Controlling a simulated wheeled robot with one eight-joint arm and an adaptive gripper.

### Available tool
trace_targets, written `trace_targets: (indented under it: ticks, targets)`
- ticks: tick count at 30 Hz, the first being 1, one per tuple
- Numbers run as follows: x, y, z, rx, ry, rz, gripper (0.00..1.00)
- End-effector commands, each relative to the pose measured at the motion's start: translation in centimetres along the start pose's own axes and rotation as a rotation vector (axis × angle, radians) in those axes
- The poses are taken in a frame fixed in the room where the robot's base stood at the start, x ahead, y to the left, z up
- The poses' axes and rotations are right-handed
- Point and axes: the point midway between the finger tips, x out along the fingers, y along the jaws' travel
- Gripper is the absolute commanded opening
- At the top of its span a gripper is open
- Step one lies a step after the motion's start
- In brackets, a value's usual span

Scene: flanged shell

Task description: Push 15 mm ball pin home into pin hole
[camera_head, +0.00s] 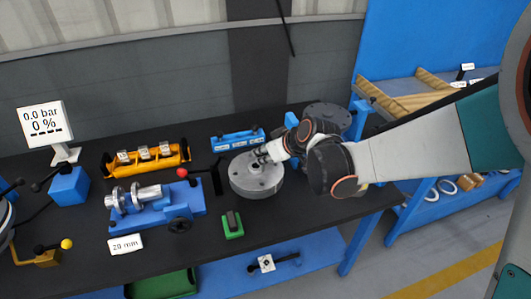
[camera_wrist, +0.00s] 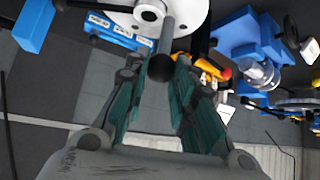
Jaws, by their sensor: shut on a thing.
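The ball pin shows in the wrist view as a black ball (camera_wrist: 162,69) with a grey shaft (camera_wrist: 167,36) pointing away from me. My gripper (camera_wrist: 158,75) is shut on it, with the ball between the teal finger pads near their tips. The shaft's far end overlaps the pale round flanged shell (camera_wrist: 190,14), close to a dark round opening (camera_wrist: 149,13). I cannot tell whether the shaft's tip is in a hole. In the head view my gripper (camera_head: 265,155) is over the grey flanged shell (camera_head: 257,180) and hides the pin.
A blue fixture with a metal shaft (camera_head: 165,208) stands left of the shell, with a red-knobbed lever (camera_head: 182,173). A blue labelled rack (camera_head: 237,140) and an orange tray (camera_head: 146,158) stand behind. A green block (camera_head: 232,226) lies in front. The front bench edge is mostly clear.

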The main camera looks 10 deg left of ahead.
Motion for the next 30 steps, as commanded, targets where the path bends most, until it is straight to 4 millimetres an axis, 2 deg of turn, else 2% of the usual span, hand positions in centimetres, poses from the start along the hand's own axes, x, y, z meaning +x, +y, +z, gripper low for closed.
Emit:
trace_targets:
  ticks: [18,30]
  targets:
    - [3.6,0.0,3.6,0.0,0.0,0.0,0.0]
    - [3.9,0.0,3.9,0.0,0.0,0.0,0.0]
